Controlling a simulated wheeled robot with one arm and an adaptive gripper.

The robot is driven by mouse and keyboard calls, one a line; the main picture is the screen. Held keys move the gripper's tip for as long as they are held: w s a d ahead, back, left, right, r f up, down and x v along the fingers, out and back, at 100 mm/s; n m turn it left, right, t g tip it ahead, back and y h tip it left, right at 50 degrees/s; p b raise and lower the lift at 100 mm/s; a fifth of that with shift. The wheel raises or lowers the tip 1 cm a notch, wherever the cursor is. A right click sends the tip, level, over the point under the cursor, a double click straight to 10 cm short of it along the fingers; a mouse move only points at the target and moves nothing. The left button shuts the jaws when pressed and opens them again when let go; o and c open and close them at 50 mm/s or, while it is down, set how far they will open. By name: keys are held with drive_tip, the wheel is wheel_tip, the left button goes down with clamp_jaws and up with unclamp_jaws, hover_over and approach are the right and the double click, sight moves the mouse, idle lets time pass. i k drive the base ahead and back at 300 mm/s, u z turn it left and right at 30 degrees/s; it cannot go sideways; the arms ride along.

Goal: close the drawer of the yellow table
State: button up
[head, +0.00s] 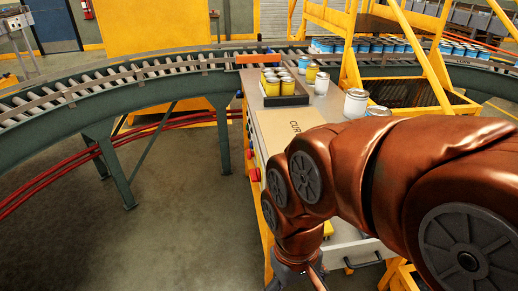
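The yellow table (262,222) stands at centre right with a pale top, partly hidden behind my brown arm. A pale grey drawer (343,252) with a dark bar handle (363,262) shows below the arm at the near end of the table. The arm hides much of the drawer, so I cannot tell how far out it is. My gripper (291,281) points down at the bottom edge, left of the drawer handle in the picture. Its fingertips are cut off by the frame, and I cannot see whether it is open or touches anything.
On the table are a dark tray of yellow cans (287,100), white cans (356,103) and a cardboard piece (282,130). Red buttons (252,166) sit on its left side. A curved roller conveyor (107,84) runs behind. The floor (150,225) at left is clear.

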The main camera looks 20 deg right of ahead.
sight(346, 248)
drive_tip(key=z, duration=1.5)
drive_tip(key=k, duration=1.3)
drive_tip(key=u, duration=0.6)
drive_tip(key=i, duration=1.25)
drive_tip(key=z, duration=0.65)
